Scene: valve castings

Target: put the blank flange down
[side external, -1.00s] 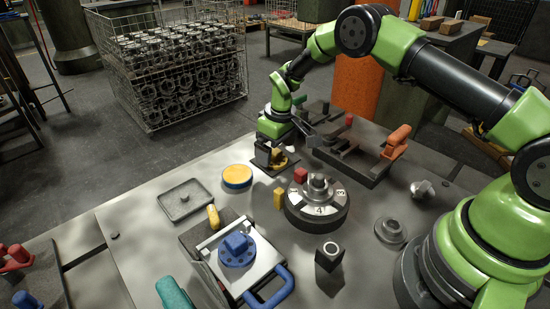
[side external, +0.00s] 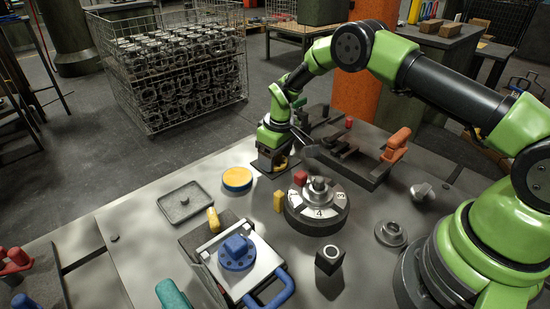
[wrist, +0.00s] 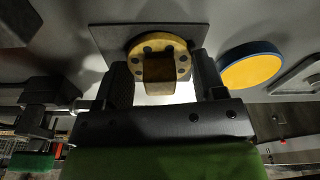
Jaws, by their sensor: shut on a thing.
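The blank flange (wrist: 157,48) is a yellow-brass disc with dark bolt holes and a square block on it. In the wrist view it lies at the top centre, over a dark square plate (wrist: 104,38). My gripper (wrist: 160,85) is shut on the flange's block, one finger on each side. In the side external view my gripper (side external: 273,160) points down at the plate at the back of the table. Only a bit of the flange (side external: 284,163) shows there, at or just above the plate; I cannot tell whether it touches.
A yellow-topped blue disc (side external: 237,178) stands left of my gripper. A dark fixture with an orange handle (side external: 396,143) lies to the right. A shallow tray (side external: 186,202) is farther left.

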